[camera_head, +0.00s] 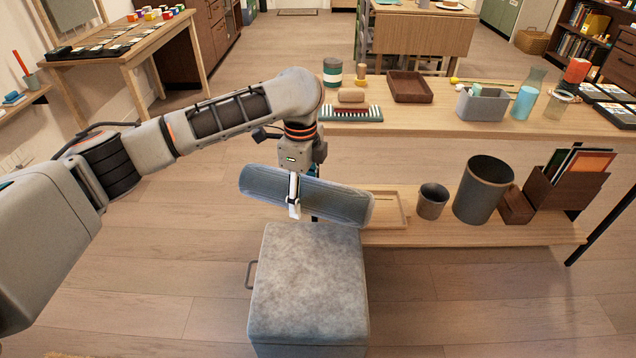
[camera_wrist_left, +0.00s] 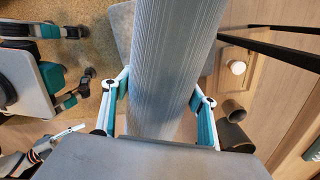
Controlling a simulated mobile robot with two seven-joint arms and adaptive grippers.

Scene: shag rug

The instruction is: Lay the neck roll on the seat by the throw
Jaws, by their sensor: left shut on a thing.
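The neck roll (camera_head: 335,201) is a long blue-grey ribbed cylinder. My left gripper (camera_head: 294,203) is shut on it near its middle, and in the head view it appears above the back edge of the seat. In the left wrist view the roll (camera_wrist_left: 172,60) runs between the two fingers of the gripper (camera_wrist_left: 160,105). The seat (camera_head: 308,285) is a grey mottled upholstered block with a bare top. I cannot make out a separate throw. What looks like part of my right gripper (camera_wrist_left: 62,134) shows at the lower left of the wrist view; its jaws are unclear.
A wooden bench (camera_head: 455,118) with a lower shelf (camera_head: 470,234) stands behind the seat. The shelf holds a tray (camera_head: 390,209), a small pot (camera_head: 432,201), a tall bin (camera_head: 482,190) and a file box (camera_head: 562,190). The floor left of the seat is clear.

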